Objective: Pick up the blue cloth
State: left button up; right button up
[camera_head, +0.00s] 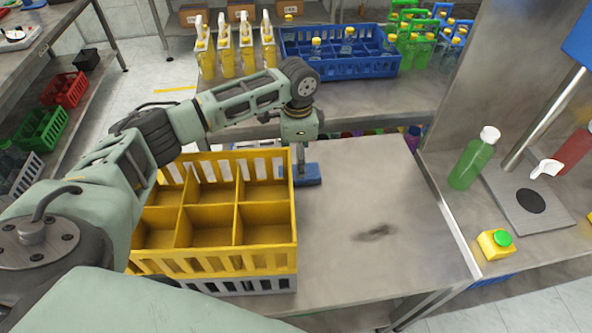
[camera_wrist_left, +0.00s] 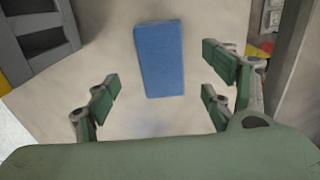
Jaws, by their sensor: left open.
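The blue cloth (camera_head: 308,176) is a flat folded rectangle on the metal table, close to the right side of the yellow crate's back corner. In the left wrist view the blue cloth (camera_wrist_left: 160,59) lies flat, ahead of the fingers. My left gripper (camera_head: 301,170) is above the cloth in the head view and partly covers it. In the left wrist view my left gripper (camera_wrist_left: 160,95) is open, with fingers apart to either side of the cloth and nothing between them. My right gripper is not in view.
The yellow divided crate (camera_head: 238,207) stands empty left of the cloth, on a grey crate (camera_head: 250,285). A dark stain (camera_head: 375,233) marks the otherwise clear table. A blue crate (camera_head: 340,66) is behind.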

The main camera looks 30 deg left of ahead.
pick_arm(q)
jog(key=shift+d+f, duration=0.15)
jog(key=shift+f, duration=0.25)
jog(key=f, duration=0.2)
jog(key=f+p, duration=0.1)
jog(key=f, duration=0.1)
jog(key=shift+w, duration=0.25)
jog(key=shift+f, duration=0.5)
jog(key=c, duration=1)
jog(key=shift+c, duration=0.4)
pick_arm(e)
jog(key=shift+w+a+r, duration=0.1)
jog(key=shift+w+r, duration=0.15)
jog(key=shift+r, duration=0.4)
